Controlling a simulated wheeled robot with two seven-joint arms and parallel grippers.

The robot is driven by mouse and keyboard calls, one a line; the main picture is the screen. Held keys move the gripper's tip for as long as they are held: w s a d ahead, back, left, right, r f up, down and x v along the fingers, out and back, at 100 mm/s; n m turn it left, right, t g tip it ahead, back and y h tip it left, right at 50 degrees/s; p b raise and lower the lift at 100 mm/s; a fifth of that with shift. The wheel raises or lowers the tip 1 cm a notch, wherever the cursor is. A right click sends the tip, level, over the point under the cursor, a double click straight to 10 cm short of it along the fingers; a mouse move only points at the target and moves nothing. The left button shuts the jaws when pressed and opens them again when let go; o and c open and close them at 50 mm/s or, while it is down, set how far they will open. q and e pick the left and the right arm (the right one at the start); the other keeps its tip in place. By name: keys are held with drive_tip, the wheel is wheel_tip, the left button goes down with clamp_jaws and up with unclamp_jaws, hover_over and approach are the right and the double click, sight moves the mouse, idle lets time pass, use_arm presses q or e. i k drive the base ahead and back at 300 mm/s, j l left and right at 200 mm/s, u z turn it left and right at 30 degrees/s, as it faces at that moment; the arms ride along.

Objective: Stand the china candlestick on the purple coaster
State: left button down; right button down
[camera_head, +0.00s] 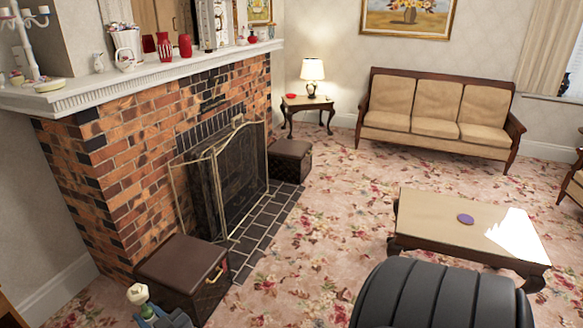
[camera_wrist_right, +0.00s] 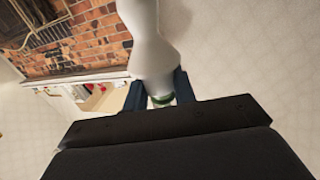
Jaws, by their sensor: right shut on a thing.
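The china candlestick (camera_head: 138,295) shows at the bottom left of the head view, with a cream top and some green below it. My right gripper (camera_head: 152,315) is shut on it. In the right wrist view the white candlestick (camera_wrist_right: 150,45) rises between the dark blue fingers of the right gripper (camera_wrist_right: 160,92), with a green band near them. Its far end is cut off by that frame. The purple coaster (camera_head: 466,219) lies flat and bare on the low coffee table (camera_head: 425,211), well to the right of the candlestick. My left gripper is not in view.
A brown box (camera_head: 182,275) stands on the hearth just beyond the held candlestick. A fire screen (camera_head: 230,180) fronts the brick fireplace. The mantel (camera_head: 150,73) holds vases and a white candelabra (camera_head: 27,40). Open carpet (camera_head: 300,250) lies between hearth and coffee table.

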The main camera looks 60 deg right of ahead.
sight(465, 217)
drive_tip(key=k+l+z, duration=0.2)
drive_tip(key=l, duration=0.25)
drive_tip(key=k+l+z, duration=0.2)
drive_tip(key=l, duration=0.3)
drive_tip(key=l+z, duration=0.25)
drive_tip(key=l, duration=0.25)
drive_tip(key=k+l+z, duration=0.2)
drive_tip(key=l, duration=0.3)
drive_tip(key=k+l, duration=0.1)
drive_tip(key=l, duration=1.1)
drive_tip(key=k+l, duration=0.1)
drive_tip(key=l, duration=1.1)
drive_tip(key=k+z, duration=0.05)
